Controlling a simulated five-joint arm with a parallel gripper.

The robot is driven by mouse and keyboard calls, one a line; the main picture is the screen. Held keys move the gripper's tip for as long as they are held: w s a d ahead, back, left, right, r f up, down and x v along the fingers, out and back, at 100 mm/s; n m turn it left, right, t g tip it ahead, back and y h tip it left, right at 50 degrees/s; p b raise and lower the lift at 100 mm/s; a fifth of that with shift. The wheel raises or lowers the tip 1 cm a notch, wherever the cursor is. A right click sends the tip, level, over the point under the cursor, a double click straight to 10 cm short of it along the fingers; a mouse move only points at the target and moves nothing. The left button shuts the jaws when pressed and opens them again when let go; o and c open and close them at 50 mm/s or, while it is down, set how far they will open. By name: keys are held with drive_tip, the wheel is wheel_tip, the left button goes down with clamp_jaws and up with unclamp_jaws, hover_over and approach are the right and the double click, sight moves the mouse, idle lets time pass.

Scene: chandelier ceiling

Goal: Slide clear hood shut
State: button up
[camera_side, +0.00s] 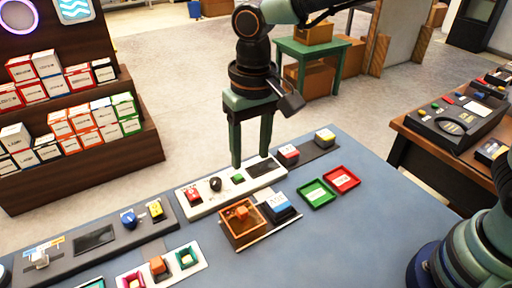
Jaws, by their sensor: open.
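A see-through amber hood (243,226) sits at the left of a low pale base near the front of the blue-grey table. An orange block shows inside it. A blue-and-white block on a dark mount (281,207) stands uncovered just right of the hood on the same base. My gripper (251,157) points down behind the hood, over the far side of the white control panel. Its two green fingers are apart with nothing between them. The fingers look clear of the hood; their exact height above the panel is hard to tell.
Behind the hood is the white panel (198,208) with red, black and green controls. Green (317,194) and red (342,179) trays lie to the right. A dark panel (95,240) with knobs is at left. The table's right front is clear.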

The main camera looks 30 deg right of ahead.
sight(242, 210)
drive_tip(key=f, duration=0.4)
drive_tip(key=a+f, duration=0.1)
drive_tip(key=f, duration=0.4)
drive_tip(key=a+f, duration=0.1)
drive_tip(key=f, duration=0.3)
drive_tip(key=shift+s+a+f, duration=0.25)
drive_tip(key=shift+f, duration=0.1)
drive_tip(key=shift+c, duration=0.3)
clamp_jaws()
drive_tip(key=shift+r, duration=0.1)
idle(0.6)
